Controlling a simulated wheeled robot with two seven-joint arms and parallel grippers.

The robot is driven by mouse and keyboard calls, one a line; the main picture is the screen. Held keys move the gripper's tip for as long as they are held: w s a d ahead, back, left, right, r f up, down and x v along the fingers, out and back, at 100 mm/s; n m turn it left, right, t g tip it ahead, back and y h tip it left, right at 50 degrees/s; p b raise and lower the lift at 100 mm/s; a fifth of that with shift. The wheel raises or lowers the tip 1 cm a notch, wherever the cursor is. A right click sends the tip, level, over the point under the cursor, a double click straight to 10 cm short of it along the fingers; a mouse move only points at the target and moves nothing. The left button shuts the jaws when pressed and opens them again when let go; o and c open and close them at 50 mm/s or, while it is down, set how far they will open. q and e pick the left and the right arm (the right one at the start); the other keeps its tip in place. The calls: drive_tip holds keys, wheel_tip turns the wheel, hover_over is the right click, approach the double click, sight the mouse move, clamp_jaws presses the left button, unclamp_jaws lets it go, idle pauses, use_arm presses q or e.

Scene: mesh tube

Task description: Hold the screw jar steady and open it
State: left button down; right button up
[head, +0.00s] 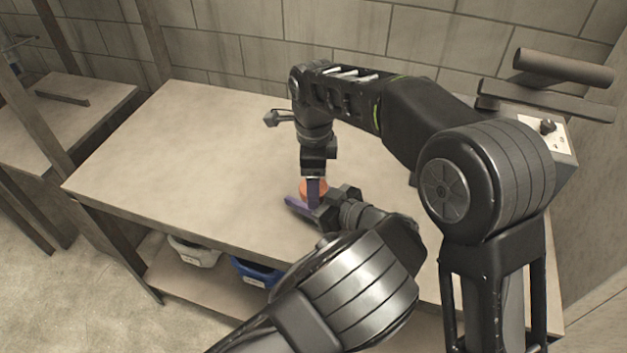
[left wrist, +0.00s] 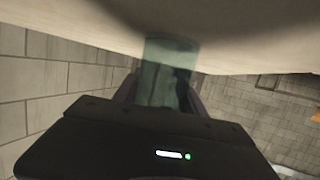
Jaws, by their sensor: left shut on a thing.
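The screw jar shows as an orange lid (head: 306,186) in the head view, near the middle of the table; its body is mostly hidden there by my grippers. In the left wrist view the pale green, see-through jar body (left wrist: 168,72) stands between the dark fingers. My left gripper (head: 303,206) comes in low from the front and is shut on the jar body.
The wooden table (head: 180,150) is bare to the left of the jar. A white bin (head: 194,252) and a blue bin (head: 255,272) sit on the shelf below. A grey box with a knob (head: 547,127) stands at the right. A block wall runs behind.

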drive_tip(key=shift+r, duration=2.2)
drive_tip(key=shift+c, duration=0.3)
